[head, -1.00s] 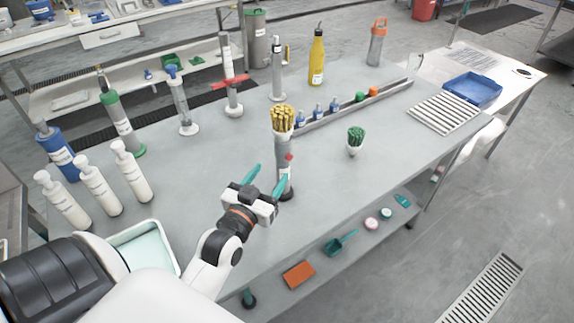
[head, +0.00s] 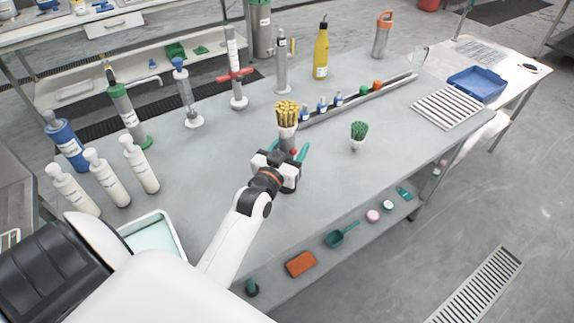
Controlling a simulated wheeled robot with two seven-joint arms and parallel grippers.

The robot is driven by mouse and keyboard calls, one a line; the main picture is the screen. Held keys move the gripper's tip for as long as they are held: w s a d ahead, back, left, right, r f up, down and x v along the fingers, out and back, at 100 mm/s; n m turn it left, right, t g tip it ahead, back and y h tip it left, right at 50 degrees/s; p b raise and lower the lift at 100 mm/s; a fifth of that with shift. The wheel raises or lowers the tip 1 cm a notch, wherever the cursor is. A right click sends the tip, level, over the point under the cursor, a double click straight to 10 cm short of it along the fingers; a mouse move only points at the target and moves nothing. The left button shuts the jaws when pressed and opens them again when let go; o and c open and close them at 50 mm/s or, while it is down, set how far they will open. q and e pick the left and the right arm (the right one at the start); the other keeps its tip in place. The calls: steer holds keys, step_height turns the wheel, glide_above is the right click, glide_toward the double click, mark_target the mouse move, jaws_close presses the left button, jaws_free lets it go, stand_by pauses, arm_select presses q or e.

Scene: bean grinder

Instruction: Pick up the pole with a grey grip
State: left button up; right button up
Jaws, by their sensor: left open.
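A slim upright grey cylinder with a bundle of yellow rods or bristles at its top (head: 287,113) stands near the middle of the table. I cannot tell for certain that this is the pole with a grey grip. My left gripper (head: 290,147) is open, with a teal finger on either side of its lower part. The gripper body hides the cylinder's base, and I cannot tell whether the fingers touch it. My right gripper is not in view.
Several tall bottles and pump-like cylinders stand along the table's left and back. A green-topped brush (head: 358,132) stands to the right, before a grey rail (head: 350,105). A blue tray (head: 477,84) lies far right. The table's right front is clear.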

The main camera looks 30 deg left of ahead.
arm_select(q)
jaws_close()
steer(key=shift+r, duration=0.1)
